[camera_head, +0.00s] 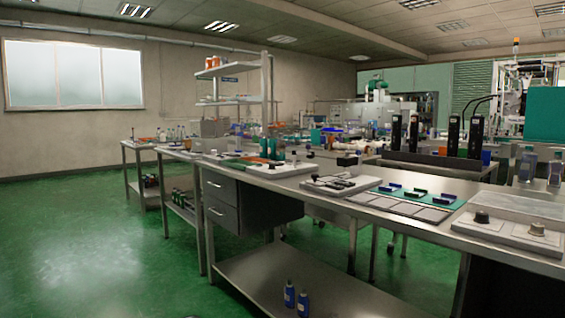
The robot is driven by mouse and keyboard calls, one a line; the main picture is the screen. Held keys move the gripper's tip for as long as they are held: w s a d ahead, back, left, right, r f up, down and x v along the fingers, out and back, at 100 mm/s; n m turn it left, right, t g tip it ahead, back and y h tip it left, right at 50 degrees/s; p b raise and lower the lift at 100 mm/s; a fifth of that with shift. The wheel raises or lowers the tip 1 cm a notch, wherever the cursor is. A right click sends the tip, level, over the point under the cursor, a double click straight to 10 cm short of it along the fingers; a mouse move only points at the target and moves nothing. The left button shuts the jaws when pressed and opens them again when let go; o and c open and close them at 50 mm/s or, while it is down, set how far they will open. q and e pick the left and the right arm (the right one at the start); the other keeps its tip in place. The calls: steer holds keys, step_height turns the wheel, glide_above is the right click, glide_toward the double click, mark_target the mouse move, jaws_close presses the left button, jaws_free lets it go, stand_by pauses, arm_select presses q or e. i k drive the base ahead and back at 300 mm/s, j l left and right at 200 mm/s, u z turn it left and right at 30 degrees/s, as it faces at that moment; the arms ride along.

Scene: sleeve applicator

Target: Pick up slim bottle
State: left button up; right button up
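Several bottles show, and I cannot tell which one is the slim bottle. Two small dark blue bottles, a left one (289,296) and a right one (303,303), stand upright on the lower shelf of the long bench. Two clear bluish bottles with dark caps, a left one (528,166) and a right one (555,171), stand upright on the bench at the right. Neither of my grippers is in view.
The long steel bench (400,236) runs from the right foreground to the back left. On it are a green mat (441,200) with blue parts, a white tray (340,185) and a knobbed panel (510,231). The green floor (100,240) at the left is clear.

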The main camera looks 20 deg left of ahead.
mark_target(281, 146)
steer(key=i+j, duration=0.15)
steer(key=j, duration=0.25)
steer(key=i+j, duration=0.1)
steer(key=j, duration=0.3)
steer(key=i+j, duration=0.15)
steer(key=j, duration=0.2)
steer(key=i+j, duration=0.15)
steer(key=j, duration=0.25)
steer(key=i+j, duration=0.1)
steer(key=j, duration=0.3)
steer(key=i+j, duration=0.15)
steer(key=j, duration=0.25)
steer(key=i+j, duration=0.15)
steer(key=j, duration=0.25)
steer(key=i+j, duration=0.1)
steer(key=j, duration=0.25)
